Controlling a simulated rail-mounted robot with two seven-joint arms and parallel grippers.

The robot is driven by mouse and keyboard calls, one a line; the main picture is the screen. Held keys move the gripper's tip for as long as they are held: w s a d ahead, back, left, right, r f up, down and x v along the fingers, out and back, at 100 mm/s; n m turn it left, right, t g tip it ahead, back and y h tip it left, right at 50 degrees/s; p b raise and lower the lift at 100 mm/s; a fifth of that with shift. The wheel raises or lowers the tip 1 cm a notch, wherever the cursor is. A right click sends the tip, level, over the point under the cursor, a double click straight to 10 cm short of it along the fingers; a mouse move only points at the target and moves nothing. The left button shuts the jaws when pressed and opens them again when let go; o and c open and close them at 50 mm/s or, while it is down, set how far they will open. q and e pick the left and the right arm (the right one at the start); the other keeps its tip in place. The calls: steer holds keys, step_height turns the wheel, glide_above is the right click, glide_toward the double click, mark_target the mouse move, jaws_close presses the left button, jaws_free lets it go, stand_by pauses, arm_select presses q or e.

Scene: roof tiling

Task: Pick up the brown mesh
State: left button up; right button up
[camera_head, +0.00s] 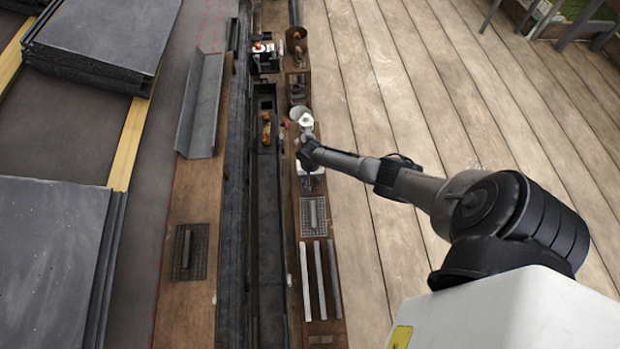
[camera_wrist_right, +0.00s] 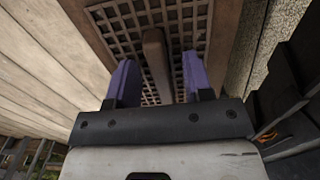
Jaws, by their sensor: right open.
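A brown mesh (camera_wrist_right: 118,28) with a raised bar (camera_wrist_right: 157,60) along its middle fills the upper middle of the right wrist view. In the head view a mesh (camera_head: 305,224) with a bar lies on the narrow brown plank, just in front of my right gripper (camera_head: 312,183). My right gripper (camera_wrist_right: 158,82) is open, its two purple fingers on either side of the bar with gaps to it. I cannot tell how high the fingertips are above the mesh. A second, darker mesh (camera_head: 202,262) with a bar lies on the left plank. My left gripper is not in view.
Several pale strips (camera_head: 320,280) lie in front of the mesh on the same plank. A dark channel (camera_head: 268,220) runs between the planks. A white cup-like item (camera_head: 305,119) and small tools sit behind. A metal angle piece (camera_head: 201,105) and stacked dark tiles (camera_head: 50,260) are left.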

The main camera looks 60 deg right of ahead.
jaws_close()
stand_by(0.4)
steer(key=shift+r, duration=0.15)
